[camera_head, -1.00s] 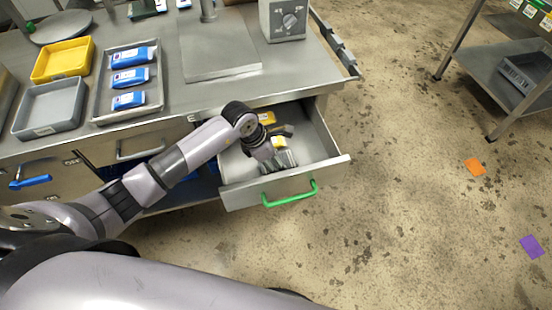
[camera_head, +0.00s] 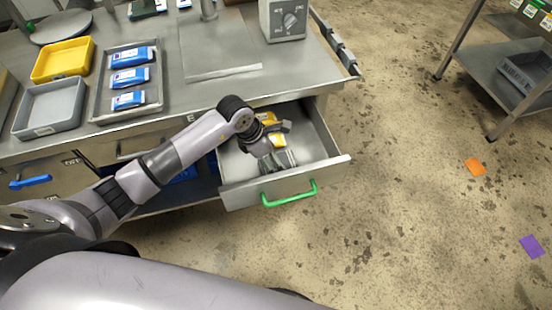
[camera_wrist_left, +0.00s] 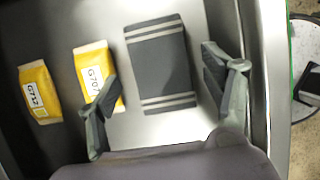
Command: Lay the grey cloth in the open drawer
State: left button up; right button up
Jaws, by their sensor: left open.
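The grey cloth (camera_wrist_left: 160,65) is a flat folded dark rectangle with pale stripes near two ends. It lies on the floor of the open drawer (camera_head: 318,142), also seen in the left wrist view (camera_wrist_left: 215,25). In the head view the cloth (camera_head: 284,159) is partly hidden by my left gripper (camera_head: 273,156). That gripper is over the drawer, open and empty; in the wrist view its fingers (camera_wrist_left: 165,95) are spread, with the cloth showing beyond and between them. My right gripper is not in view.
Two yellow packs, G707 (camera_wrist_left: 97,75) and G712 (camera_wrist_left: 40,92), lie in the drawer beside the cloth. The drawer has a green handle (camera_head: 290,194). The counter above holds a tray (camera_head: 155,97) of blue-and-white packs, a yellow bin (camera_head: 63,60) and a grey bin (camera_head: 48,108).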

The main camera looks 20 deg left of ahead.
pick_arm(q)
jog(key=v, duration=1)
jog(key=shift+b, duration=0.35)
jog(key=shift+s, duration=0.15)
jog(key=shift+c, duration=0.4)
